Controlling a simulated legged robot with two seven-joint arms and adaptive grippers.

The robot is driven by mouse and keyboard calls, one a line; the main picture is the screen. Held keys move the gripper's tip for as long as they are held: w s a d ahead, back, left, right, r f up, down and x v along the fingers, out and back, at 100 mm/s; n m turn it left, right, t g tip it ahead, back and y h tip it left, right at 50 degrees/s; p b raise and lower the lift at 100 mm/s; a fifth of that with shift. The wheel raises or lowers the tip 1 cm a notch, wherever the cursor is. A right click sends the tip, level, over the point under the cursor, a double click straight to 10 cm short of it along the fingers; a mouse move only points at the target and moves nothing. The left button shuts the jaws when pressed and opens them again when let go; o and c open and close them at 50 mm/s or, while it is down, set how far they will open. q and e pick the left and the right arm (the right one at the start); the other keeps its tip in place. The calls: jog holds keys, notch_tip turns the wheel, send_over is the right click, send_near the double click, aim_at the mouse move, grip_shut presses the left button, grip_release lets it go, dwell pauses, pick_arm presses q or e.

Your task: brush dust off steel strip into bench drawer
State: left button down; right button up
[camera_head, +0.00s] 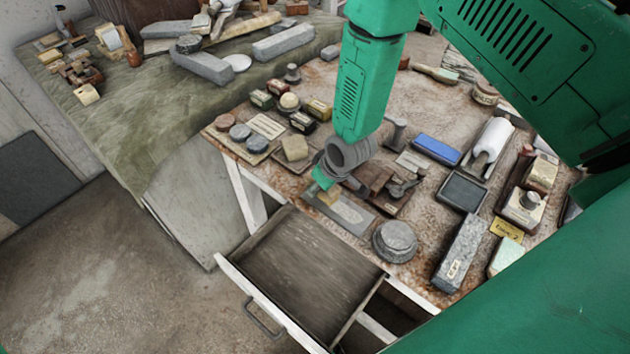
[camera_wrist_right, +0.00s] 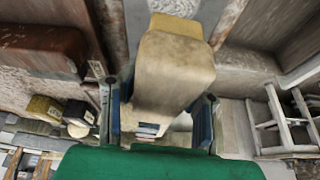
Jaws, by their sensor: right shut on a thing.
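My right gripper (camera_head: 326,182) reaches down to the front edge of the bench and is shut on the dust brush. The brush (camera_head: 328,196) shows as a small tan block at the near end of the steel strip (camera_head: 352,214). In the right wrist view the brush (camera_wrist_right: 172,75) is a pale, worn block between the two fingers of the gripper (camera_wrist_right: 158,105). Whether its bristles touch the strip is hidden, and I cannot make out dust. The bench drawer (camera_head: 300,270) is pulled open below the strip, its floor bare. My left gripper is out of view.
A round grey stone disc (camera_head: 395,240) stands right of the strip, with a long stone block (camera_head: 460,252) beyond. A brown wooden tool (camera_head: 385,185) lies close behind. Small tins and blocks crowd the left. A cloth-covered table (camera_head: 150,120) stands farther left.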

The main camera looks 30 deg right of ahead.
jog(key=shift+s+d+r, duration=0.1)
jog(key=shift+s+r, duration=0.2)
jog(key=shift+f, duration=0.1)
jog(key=shift+r+p, duration=0.35)
jog(key=shift+r, duration=0.95)
jog(key=shift+s+f, duration=0.1)
